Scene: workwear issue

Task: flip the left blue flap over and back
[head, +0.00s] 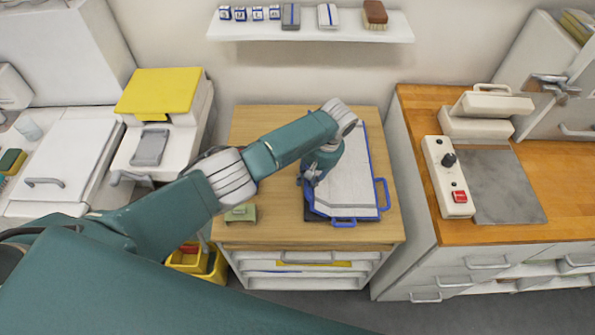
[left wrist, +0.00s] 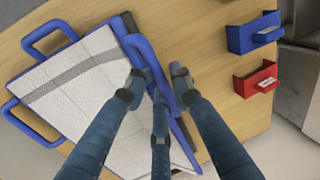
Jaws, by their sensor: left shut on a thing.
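The folding board with blue edges and blue loop handles lies on the wooden table; its right loop handle (head: 383,194) and front loop handle (head: 344,222) show in the head view. A white cloth (head: 350,165) with a grey stripe lies on it, and the cloth also shows in the left wrist view (left wrist: 75,100). My left gripper (head: 313,180) is at the board's left side. In the left wrist view its fingers (left wrist: 158,85) are closed around the handle of the left blue flap (left wrist: 143,52). My arm hides part of the board. My right gripper is not in view.
The wooden table (head: 262,122) has bare room left of the board, with a small green object (head: 241,213) near its front. A blue bin (left wrist: 253,34) and a red bin (left wrist: 257,78) show in the left wrist view. A counter with a control box (head: 447,178) stands right.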

